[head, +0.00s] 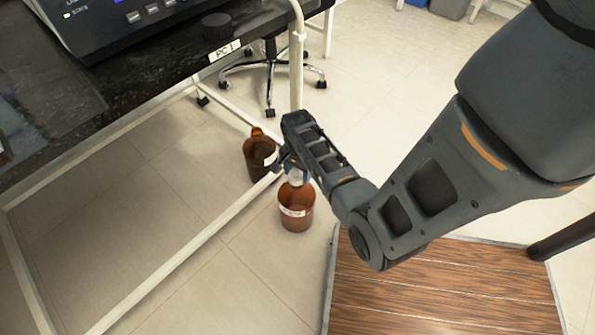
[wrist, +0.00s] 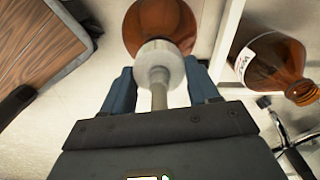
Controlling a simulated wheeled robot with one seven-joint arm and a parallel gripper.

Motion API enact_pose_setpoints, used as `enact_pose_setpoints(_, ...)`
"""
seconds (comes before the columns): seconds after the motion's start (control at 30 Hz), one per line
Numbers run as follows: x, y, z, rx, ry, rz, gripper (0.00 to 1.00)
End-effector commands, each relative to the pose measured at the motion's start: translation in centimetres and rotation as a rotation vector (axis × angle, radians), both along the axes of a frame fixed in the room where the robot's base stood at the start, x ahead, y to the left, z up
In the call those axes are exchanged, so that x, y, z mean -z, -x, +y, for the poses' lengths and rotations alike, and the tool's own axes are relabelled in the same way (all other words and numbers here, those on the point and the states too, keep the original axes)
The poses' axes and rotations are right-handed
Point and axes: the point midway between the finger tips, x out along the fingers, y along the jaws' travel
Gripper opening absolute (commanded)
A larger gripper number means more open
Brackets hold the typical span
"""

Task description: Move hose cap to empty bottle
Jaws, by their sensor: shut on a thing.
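My gripper (head: 294,163) is shut on the white hose cap (head: 296,177), above a brown bottle (head: 296,210) with a white label on the floor. In the wrist view, the blue fingers of my gripper (wrist: 160,88) flank the hose cap (wrist: 161,62), and its pale stem points back toward the camera. The brown bottle (wrist: 160,22) shows behind the cap. I cannot tell whether the cap touches its neck, which is hidden. A second brown bottle (head: 258,158) stands just to the left, and its bare neck shows in the wrist view (wrist: 278,62).
A black-topped bench (head: 130,105) with a white frame (head: 190,258) stands at left, its lower bar close to both bottles. A wheeled chair base (head: 270,85) stands behind. A wood-topped platform (head: 440,290) is at right.

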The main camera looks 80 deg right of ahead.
Motion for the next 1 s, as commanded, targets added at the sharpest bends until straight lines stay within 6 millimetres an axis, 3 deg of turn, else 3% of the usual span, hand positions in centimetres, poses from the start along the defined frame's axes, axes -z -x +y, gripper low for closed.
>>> enact_pose_setpoints(1.0, 0.89, 0.00, -0.01, 0.000, 0.000, 0.000, 0.30)
